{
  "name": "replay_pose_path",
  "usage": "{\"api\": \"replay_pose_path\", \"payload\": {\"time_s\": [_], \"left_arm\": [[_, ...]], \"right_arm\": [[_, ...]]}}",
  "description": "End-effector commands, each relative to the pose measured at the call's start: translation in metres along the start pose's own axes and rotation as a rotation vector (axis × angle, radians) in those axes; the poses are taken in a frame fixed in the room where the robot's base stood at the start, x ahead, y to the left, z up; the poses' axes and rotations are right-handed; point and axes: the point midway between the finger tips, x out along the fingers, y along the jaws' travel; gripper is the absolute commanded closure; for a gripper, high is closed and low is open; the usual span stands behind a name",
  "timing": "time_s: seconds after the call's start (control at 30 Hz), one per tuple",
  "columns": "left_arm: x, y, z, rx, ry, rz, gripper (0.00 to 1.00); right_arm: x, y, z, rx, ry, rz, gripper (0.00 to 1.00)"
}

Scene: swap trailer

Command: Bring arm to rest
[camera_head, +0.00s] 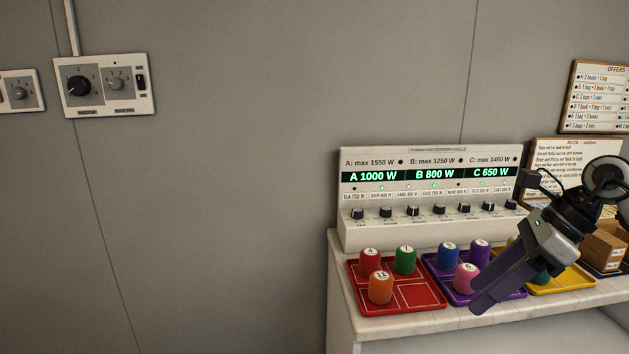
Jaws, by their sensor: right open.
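My right gripper (483,297) comes in from the right, on an arm that reaches over the counter. Its purple fingers point down and left, in front of the purple tray (465,295). The fingers overlap in this view and nothing shows between them. A pink cylinder (466,277) stands just left of the fingers; I cannot tell whether they touch. My left gripper is not in view.
A red tray (420,296) holds red, green and orange cylinders. A yellow tray (570,284) is partly hidden behind my right arm. A power panel (430,190) with knobs stands behind the trays. Wall switches (106,86) are at left. The space left of the counter (400,325) is clear.

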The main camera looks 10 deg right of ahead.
Motion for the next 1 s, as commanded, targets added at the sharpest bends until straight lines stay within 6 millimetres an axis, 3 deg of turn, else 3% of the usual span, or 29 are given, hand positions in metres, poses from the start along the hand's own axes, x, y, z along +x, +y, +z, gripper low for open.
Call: {"api": "replay_pose_path", "payload": {"time_s": [0.27,0.37,0.5,0.6,0.67,0.77,0.83,1.0], "left_arm": [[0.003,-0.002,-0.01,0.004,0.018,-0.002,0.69],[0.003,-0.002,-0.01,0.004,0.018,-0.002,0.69],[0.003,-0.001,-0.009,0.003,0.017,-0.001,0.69],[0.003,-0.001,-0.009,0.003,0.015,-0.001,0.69],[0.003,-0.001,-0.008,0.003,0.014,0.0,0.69],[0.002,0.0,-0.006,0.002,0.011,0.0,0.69],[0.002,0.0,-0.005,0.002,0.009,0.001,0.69],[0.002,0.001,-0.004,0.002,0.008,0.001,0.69]], "right_arm": [[0.076,0.053,0.051,0.103,-0.245,0.23,0.53],[0.113,0.089,0.081,0.243,-0.408,0.394,0.53],[0.15,0.13,0.121,0.656,-0.701,0.675,0.53],[0.17,0.13,0.125,1.063,-0.871,0.83,0.53],[0.187,0.122,0.114,1.339,-0.949,0.898,0.53],[0.228,0.108,0.068,1.848,-1.034,0.952,0.53],[0.261,0.107,0.025,2.184,-1.056,0.942,0.53],[0.327,0.141,-0.077,2.845,-1.01,0.819,0.53]]}}
